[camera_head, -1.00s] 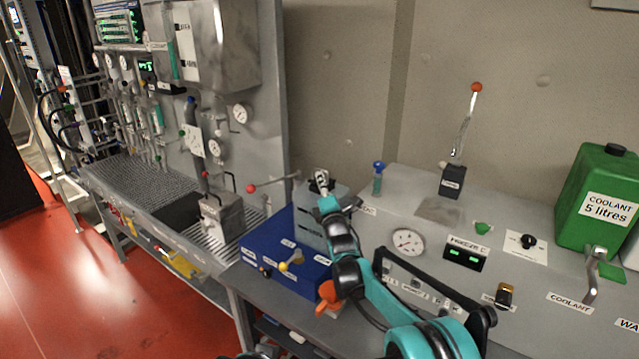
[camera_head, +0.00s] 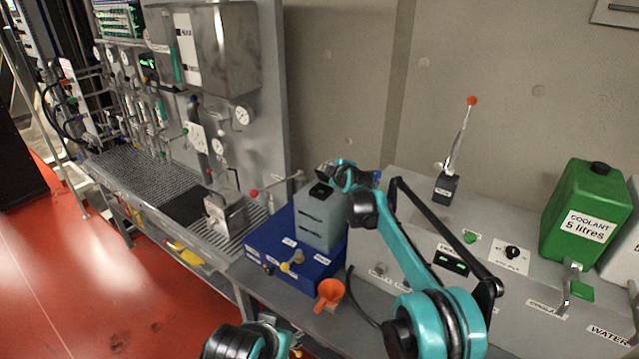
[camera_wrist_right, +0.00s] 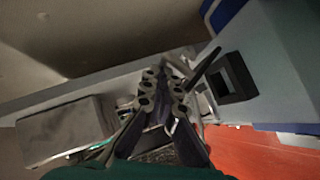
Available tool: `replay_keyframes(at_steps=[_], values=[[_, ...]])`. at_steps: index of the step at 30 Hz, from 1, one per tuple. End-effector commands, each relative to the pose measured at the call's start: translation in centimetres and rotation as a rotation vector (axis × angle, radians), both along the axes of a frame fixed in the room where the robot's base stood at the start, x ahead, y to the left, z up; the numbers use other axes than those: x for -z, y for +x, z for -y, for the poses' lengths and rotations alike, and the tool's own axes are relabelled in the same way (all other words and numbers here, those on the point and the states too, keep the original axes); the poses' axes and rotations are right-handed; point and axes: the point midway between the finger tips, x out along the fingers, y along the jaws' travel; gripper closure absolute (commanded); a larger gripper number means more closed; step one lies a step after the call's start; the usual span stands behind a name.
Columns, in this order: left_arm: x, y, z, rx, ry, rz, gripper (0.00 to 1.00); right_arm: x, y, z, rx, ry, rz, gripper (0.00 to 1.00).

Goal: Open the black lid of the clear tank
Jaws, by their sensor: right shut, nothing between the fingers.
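The clear tank (camera_head: 318,222) stands on the blue box, a pale see-through block with a black square fitting (camera_head: 320,190) on top. In the right wrist view this fitting is a black square frame (camera_wrist_right: 248,92) around a paler opening. A thin dark flap (camera_wrist_right: 203,70) stands up beside it, seen nearly edge-on; it looks like the black lid tilted up. My right gripper (camera_wrist_right: 165,82) is shut and empty, close beside the flap; I cannot tell whether they touch. In the head view, my right wrist is at the tank's upper right and the fingers are not clear.
The blue box (camera_head: 268,257) carries yellow-handled valves. An orange funnel (camera_head: 329,293) is in front of it. A red-knobbed lever (camera_head: 275,187) reaches close to the tank's left. A grey coolant console with a green can (camera_head: 587,212) fills the right.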

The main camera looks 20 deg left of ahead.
Motion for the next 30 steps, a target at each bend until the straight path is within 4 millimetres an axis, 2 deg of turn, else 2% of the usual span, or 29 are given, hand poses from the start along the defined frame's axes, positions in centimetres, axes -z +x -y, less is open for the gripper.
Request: replay_keyframes(at_steps=[1, 3, 12, 18, 30], values=[[-1.2, 0.0, 0.0, 0.000, 0.000, 0.000, 0.60, -0.6, 0.4, 0.2, 0.001, 0.013, -0.036, 1.00], [-2.0, 0.0, 0.0, 0.000, 0.000, 0.000, 0.60, -0.6, 0.8, 0.3, 0.001, 0.031, -0.086, 1.00], [-4.7, 0.0, 0.0, 0.000, 0.000, 0.000, 0.60, -0.4, 2.1, 0.7, 0.000, 0.087, -0.238, 1.00], [-5.6, 0.0, 0.0, 0.000, 0.000, 0.000, 0.60, -0.2, 2.4, 0.9, 0.000, 0.103, -0.283, 1.00], [-5.7, 0.0, 0.0, 0.000, 0.000, 0.000, 0.60, 0.0, 2.4, 0.9, -0.001, 0.108, -0.296, 1.00]])
